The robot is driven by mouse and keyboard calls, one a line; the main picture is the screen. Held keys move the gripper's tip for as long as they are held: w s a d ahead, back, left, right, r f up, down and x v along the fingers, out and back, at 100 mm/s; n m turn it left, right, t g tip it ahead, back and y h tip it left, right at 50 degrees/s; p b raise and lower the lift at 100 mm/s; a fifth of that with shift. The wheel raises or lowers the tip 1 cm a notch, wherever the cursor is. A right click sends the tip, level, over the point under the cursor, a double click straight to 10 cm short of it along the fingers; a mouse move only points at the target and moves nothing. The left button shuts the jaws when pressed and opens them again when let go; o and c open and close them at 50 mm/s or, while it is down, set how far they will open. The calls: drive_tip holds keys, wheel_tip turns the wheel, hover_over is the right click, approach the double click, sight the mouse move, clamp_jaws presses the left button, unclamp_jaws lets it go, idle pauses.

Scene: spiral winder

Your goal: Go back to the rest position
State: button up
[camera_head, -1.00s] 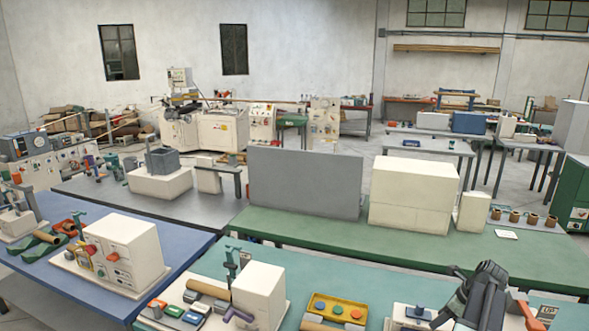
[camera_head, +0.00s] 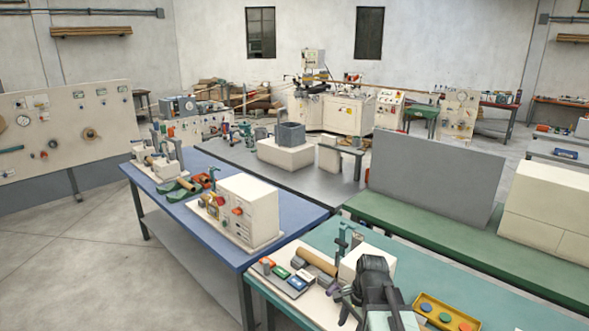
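My gripper (camera_head: 350,303) shows at the bottom of the head view, at the end of my dark folded arm. It is low over the teal table (camera_head: 327,236), close to the winder station with its cream box (camera_head: 362,262) and brown tube (camera_head: 317,262). The fingers are small and partly hidden by the arm, so I cannot tell whether they are open or hold anything. The arm also hides part of the table behind it.
A yellow tray (camera_head: 447,316) with coloured buttons lies right of my arm. A blue table (camera_head: 290,213) with a cream control box (camera_head: 250,208) stands to the left. A grey panel (camera_head: 430,180) rises behind on a green table. Open concrete floor (camera_head: 70,270) lies at the left.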

drive_tip(key=s+n, duration=0.1)
drive_tip(key=n, duration=0.3)
drive_tip(key=s+n+h, duration=0.1)
drive_tip(key=n, duration=0.3)
drive_tip(key=s+n, duration=0.2)
drive_tip(key=n, duration=0.2)
drive_tip(key=shift+a+f+h, duration=0.2)
drive_tip(key=shift+a+h, duration=0.1)
drive_tip(key=shift+a, duration=0.1)
drive_tip(key=shift+c, duration=1.3)
drive_tip(key=shift+d, duration=0.15)
